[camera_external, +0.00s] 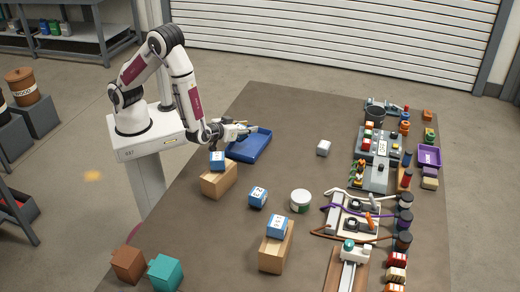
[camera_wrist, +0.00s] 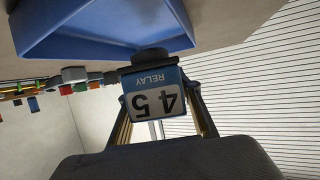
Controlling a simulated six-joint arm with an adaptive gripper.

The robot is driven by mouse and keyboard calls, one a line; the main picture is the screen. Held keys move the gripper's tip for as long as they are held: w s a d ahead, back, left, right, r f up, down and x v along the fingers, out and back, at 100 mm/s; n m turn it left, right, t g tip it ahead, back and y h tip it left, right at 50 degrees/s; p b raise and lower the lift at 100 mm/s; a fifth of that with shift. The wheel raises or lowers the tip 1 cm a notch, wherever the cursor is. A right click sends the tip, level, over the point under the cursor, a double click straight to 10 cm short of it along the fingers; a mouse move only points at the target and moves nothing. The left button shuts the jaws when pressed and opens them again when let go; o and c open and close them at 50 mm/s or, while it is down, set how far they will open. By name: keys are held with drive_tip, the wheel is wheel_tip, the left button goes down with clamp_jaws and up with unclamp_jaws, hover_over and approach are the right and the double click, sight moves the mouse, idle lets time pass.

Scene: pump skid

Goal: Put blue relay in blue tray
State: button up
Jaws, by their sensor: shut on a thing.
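In the wrist view my gripper (camera_wrist: 158,98) is shut on a blue relay (camera_wrist: 154,78) with a white label reading "45 RELAY", upside down in this picture. The blue tray (camera_wrist: 95,38) fills the upper left of that view, close to the relay. The held relay is hard to make out there. Other blue relays with white tops sit on a tan block (camera_external: 217,160), on the table (camera_external: 257,196) and on another tan block (camera_external: 277,227).
Pump equipment (camera_external: 375,145) and a purple tray (camera_external: 429,156) line the right side. Brown (camera_external: 129,263) and teal (camera_external: 164,273) cubes are at lower left. The table beyond the tray is clear.

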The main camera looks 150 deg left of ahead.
drive_tip(key=shift+f, duration=2.05)
drive_tip(key=shift+f, duration=0.15)
drive_tip(key=o, duration=0.9)
drive_tip(key=shift+d+r, duration=0.1)
drive_tip(key=shift+r, duration=0.1)
drive_tip(key=shift+v, duration=5.9)
